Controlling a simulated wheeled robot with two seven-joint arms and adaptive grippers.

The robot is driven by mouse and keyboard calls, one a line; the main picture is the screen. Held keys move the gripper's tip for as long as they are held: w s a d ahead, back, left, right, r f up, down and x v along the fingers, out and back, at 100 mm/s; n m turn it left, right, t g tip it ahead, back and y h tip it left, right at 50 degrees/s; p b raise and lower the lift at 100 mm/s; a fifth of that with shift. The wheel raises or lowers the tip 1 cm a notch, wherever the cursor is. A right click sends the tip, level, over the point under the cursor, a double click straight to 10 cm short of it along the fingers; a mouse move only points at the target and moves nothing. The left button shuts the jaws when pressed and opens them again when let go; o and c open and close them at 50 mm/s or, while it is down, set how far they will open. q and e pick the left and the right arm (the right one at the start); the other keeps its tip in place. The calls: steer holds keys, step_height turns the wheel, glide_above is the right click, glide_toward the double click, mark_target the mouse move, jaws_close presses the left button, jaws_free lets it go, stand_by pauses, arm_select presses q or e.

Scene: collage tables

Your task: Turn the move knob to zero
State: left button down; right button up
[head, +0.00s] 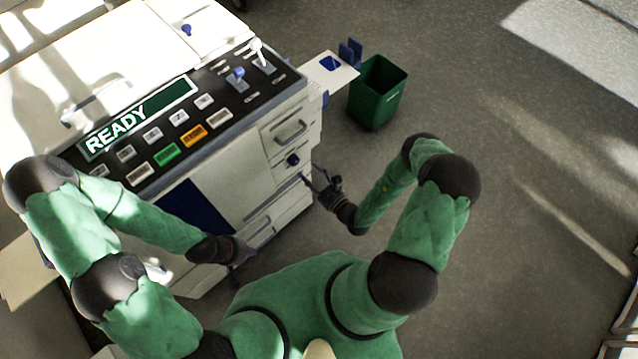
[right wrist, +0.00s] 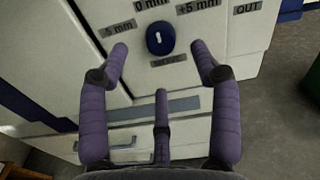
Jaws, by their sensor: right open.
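The move knob (right wrist: 160,38) is a dark blue round knob with a white mark, on the white front of the machine; it also shows in the head view (head: 292,160). The mark looks close to upright, but I cannot tell its exact setting. The labels "0 mm" (right wrist: 150,4), "5 mm" (right wrist: 118,27) and "+5 mm" (right wrist: 197,8) surround it. My right gripper (right wrist: 161,58) is open, its fingers spread either side of the knob in the picture, apparently short of it. In the head view it is right of the knob (head: 314,181). My left gripper (head: 244,252) is low by the machine's front.
The machine's top panel reads "READY" (head: 115,130) and has several buttons and levers. A drawer handle (head: 290,131) is above the knob. An "OUT" label (right wrist: 247,8) is at the right. A green bin (head: 378,92) stands behind; the floor at the right is clear.

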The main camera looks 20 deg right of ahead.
steer(key=shift+v, duration=2.55)
